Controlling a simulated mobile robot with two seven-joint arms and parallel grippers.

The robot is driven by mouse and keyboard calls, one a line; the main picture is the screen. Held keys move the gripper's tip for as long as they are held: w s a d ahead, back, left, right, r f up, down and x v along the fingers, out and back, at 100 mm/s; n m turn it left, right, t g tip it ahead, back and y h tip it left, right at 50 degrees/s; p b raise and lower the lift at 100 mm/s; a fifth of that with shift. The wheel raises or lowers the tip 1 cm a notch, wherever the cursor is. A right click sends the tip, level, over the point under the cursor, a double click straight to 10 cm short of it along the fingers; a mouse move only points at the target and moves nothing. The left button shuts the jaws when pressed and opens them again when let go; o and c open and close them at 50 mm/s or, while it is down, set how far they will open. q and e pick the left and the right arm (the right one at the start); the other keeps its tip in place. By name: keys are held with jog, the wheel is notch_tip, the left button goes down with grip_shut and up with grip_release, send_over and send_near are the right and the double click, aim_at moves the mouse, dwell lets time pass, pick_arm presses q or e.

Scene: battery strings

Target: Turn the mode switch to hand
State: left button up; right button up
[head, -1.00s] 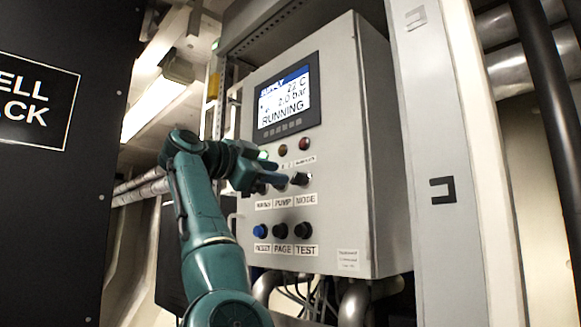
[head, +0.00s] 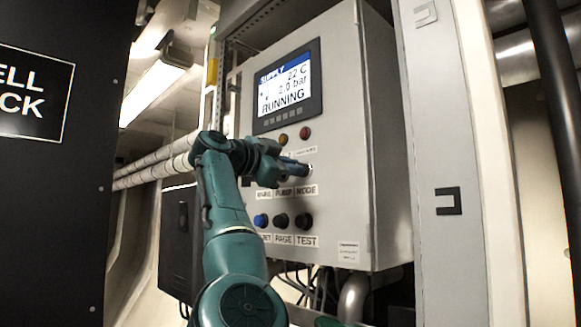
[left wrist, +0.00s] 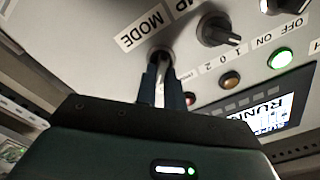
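The mode switch (left wrist: 160,56) is a dark rotary knob on the grey control cabinet (head: 341,215), above the MODE label (head: 306,190) and below a small position label. My left gripper (head: 303,169) reaches it from the left. In the left wrist view, the two dark fingers of my left gripper (left wrist: 162,76) stand on either side of the knob with a narrow gap, and appear closed on its handle. The fingers hide most of the knob, so its pointing direction cannot be read. My right gripper is not in view.
The pump switch (left wrist: 218,32) sits close beside the fingers. Amber (left wrist: 230,80), red (left wrist: 190,98) and lit green (left wrist: 281,57) lamps and a display (head: 287,88) reading RUNNING are above. Push buttons (head: 281,220) are below. A black panel (head: 60,220) stands at left.

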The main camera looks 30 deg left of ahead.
pick_arm(q)
grip_shut()
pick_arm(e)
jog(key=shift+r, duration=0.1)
pick_arm(q)
jog(key=shift+f, duration=0.1)
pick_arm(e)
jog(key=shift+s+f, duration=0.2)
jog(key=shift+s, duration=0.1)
pick_arm(q)
jog(key=shift+n, duration=0.3)
jog(key=n, duration=1.1)
jog(key=n+p, duration=0.1)
jog(key=n, duration=0.5)
jog(key=shift+w+a, duration=0.15)
jog(key=shift+a, duration=0.15)
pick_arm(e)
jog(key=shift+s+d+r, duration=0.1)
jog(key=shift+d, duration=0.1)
pick_arm(q)
jog(key=shift+n, duration=0.3)
